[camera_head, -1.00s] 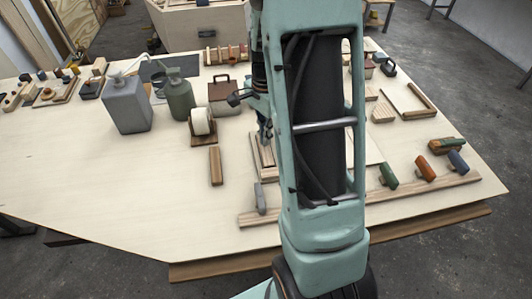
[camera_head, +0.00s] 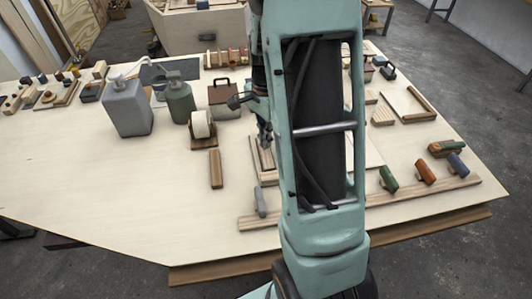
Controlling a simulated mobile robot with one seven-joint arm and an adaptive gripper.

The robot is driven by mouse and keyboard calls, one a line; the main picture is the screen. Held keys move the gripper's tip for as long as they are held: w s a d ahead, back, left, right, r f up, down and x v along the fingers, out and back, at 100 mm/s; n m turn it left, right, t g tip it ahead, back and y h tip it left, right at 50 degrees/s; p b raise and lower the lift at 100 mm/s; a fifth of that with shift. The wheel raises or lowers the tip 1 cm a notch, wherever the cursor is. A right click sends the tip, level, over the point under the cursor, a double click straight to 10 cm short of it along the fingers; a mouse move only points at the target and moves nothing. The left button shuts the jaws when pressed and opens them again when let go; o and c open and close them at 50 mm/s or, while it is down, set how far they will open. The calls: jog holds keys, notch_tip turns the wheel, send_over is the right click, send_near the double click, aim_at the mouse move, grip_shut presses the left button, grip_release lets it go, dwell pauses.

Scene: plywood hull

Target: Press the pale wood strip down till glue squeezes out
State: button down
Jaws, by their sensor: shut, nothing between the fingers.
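My gripper (camera_head: 264,146) is shut, with nothing seen in it, and points down just left of my arm's large link. Pale wood strips (camera_head: 257,160) lie right under it on the table, partly hidden by my arm. I cannot tell which is the strip to be pressed, nor whether the fingertips touch it. No glue can be made out at this size.
Grey (camera_head: 127,106) and green (camera_head: 180,101) bottles stand behind. A long wood bar (camera_head: 425,190) with several coloured clamps crosses the front.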

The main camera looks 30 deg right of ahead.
aim_at(266, 151)
jog(key=shift+f+b, duration=0.75)
jog(key=shift+f, duration=0.3)
dwell(0.9)
jog(key=shift+s+f, duration=0.2)
dwell(1.1)
jog(key=shift+r, duration=0.1)
jog(key=shift+w+r+p, duration=0.2)
jog(key=shift+r+p, duration=1.25)
jog(key=shift+r, duration=0.45)
jog(key=shift+r+p, duration=1.25)
jog(key=shift+r, duration=0.45)
